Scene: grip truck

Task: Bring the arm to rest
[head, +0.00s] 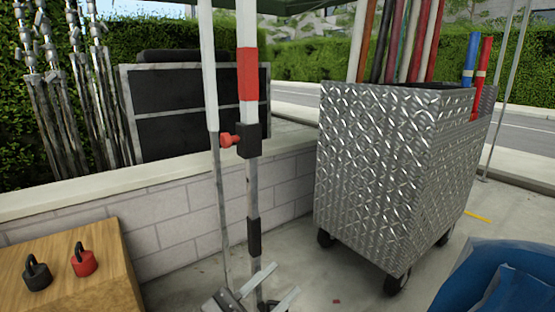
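My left gripper (272,287) shows at the bottom centre of the head view, low in front of the pole's foot. Its two pale fingers are spread apart, and I see nothing between them. Most of my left arm is out of the picture. My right gripper is not in view.
A wooden box (110,275) with a black weight (37,273) and a red weight (83,262) stands at left. A striped pole (252,190) rises behind my gripper. A wheeled metal cart (385,180) stands right, a blue container (500,285) lower right. A block wall (180,215) runs behind.

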